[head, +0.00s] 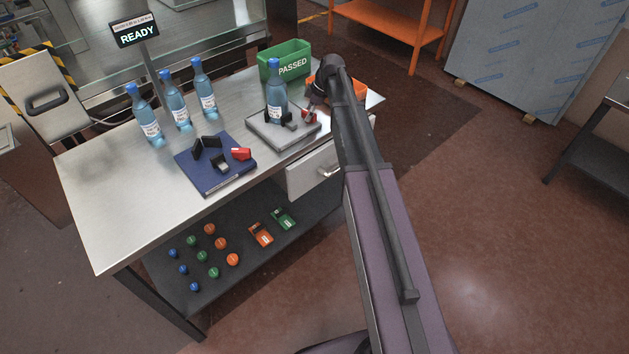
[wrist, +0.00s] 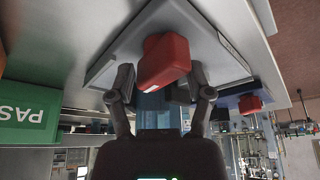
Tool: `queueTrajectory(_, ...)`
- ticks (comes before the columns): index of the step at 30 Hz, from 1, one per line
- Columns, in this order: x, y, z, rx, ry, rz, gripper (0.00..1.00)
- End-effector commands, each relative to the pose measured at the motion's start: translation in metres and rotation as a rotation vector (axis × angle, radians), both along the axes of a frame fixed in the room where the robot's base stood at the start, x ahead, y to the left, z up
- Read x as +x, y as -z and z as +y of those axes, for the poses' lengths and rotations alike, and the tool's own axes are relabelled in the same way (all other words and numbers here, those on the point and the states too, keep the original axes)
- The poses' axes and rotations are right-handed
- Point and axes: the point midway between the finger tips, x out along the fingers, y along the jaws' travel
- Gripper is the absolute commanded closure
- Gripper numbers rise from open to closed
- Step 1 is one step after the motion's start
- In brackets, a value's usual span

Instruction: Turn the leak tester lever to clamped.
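The leak tester (head: 263,134) is a grey plate on the steel bench, with black clamp parts around an upright blue bottle (head: 277,95). Its red lever handle (head: 309,117) shows at the tester's right side, and large in the wrist view (wrist: 163,62). My gripper (head: 313,103) is beside it, small and partly hidden by my arm. The blue bottle shows behind.
A blue board (head: 215,177) with black and red parts lies left of the tester. Several blue bottles (head: 171,107) stand behind it. A green PASSED bin (head: 299,48) and an orange bin (head: 316,78) stand behind. A READY sign (head: 136,32) is at the back left.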

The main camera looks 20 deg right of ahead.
Motion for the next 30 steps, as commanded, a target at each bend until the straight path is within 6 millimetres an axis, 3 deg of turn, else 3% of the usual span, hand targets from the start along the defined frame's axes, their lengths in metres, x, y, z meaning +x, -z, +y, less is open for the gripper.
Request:
queueTrajectory(1,-0.001,-0.011,-0.002,0.0,0.002,0.0,0.34)
queueTrajectory(30,-0.012,-0.091,-0.034,-0.001,0.007,-0.001,0.34)
